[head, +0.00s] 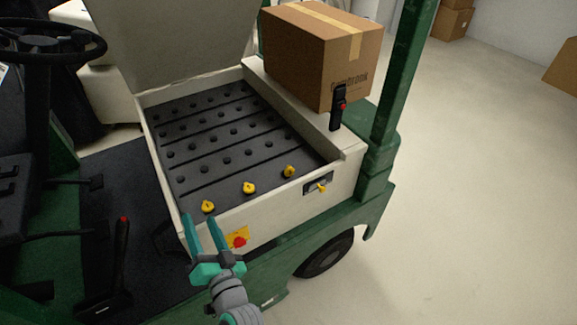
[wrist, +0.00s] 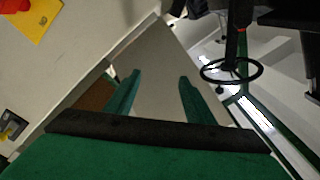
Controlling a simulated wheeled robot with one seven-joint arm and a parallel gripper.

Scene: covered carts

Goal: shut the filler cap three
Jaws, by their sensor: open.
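Three yellow filler caps sit along the near edge of the dark battery top (head: 215,150): a left cap (head: 207,207), a middle cap (head: 249,188) and a right cap (head: 289,171). They look raised, though I cannot tell how far each is open. No number shows, so I cannot tell which is cap three. Several dark caps fill the rows behind. My gripper (head: 201,219) is open and empty, in front of the compartment's near left corner, below the left cap. In the wrist view, its two teal fingers (wrist: 158,84) are apart with nothing between; no yellow cap shows there.
A pale wall (head: 270,215) frames the battery, with a red button (head: 240,242) and a yellow-handled latch (head: 320,187) on it. A raised cover (head: 180,45) stands behind. A cardboard box (head: 320,60), green post (head: 400,90) and steering wheel (head: 50,42) flank it.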

